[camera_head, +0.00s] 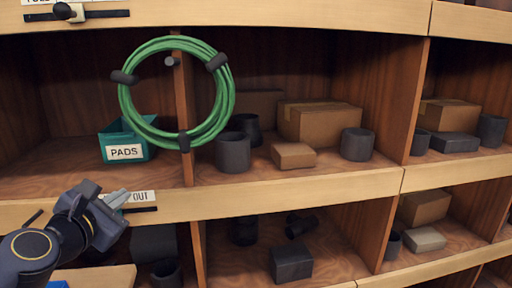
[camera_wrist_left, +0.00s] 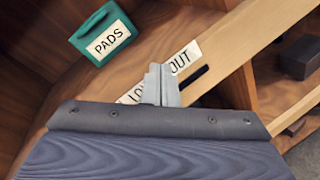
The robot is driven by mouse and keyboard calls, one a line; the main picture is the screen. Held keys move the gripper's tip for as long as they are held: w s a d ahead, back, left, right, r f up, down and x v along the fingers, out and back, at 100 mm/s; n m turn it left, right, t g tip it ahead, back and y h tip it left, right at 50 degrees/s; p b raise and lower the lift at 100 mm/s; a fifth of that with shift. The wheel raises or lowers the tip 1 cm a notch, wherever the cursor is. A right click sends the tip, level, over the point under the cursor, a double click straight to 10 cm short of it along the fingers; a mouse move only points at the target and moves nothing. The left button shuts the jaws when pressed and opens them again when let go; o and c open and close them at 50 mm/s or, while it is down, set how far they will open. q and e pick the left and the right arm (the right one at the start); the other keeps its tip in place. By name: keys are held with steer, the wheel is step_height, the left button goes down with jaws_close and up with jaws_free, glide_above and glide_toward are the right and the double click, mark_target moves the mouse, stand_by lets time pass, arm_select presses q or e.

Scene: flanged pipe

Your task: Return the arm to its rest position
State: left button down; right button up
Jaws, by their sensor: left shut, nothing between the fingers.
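My left gripper (camera_head: 117,199) comes in from the lower left in the head view. Its fingers are shut with nothing between them, in front of a shelf edge that bears a white label ending in "OUT" (camera_head: 142,196). In the left wrist view the shut fingers (camera_wrist_left: 162,86) cover the middle of that label (camera_wrist_left: 184,57). Whether the fingers touch the shelf edge I cannot tell. My right gripper is in neither view.
A wooden shelf unit (camera_head: 300,188) fills the view. A green coiled hose (camera_head: 226,105) hangs on a divider. A teal bin marked PADS (camera_head: 110,143) stands behind my gripper, also in the wrist view (camera_wrist_left: 84,36). Cardboard boxes (camera_head: 318,124) and dark pipe pieces (camera_head: 233,154) occupy other compartments.

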arm_select(q)
steer(key=s+d+f+m+g+h, duration=0.1)
steer(key=s+d+f+m+g, duration=0.25)
steer(key=s+f+m, duration=0.5)
steer(key=s+d+f+m+g+h, duration=0.15)
steer(key=s+f+m+g, duration=0.25)
steer(key=s+f+m, duration=0.4)
steer(key=s+d+f+m+g+h, duration=0.1)
steer(key=s+d+f+m+g, duration=0.2)
steer(key=s+f+m, duration=0.55)
step_height(320, 180, up, 19)
steer(key=w+m+p, duration=0.1)
steer(key=w+p, duration=0.1)
steer(key=p, duration=1.5)
steer(key=shift+d, duration=0.2)
steer(key=shift+w+y, duration=0.1)
steer(key=shift+y, duration=0.15)
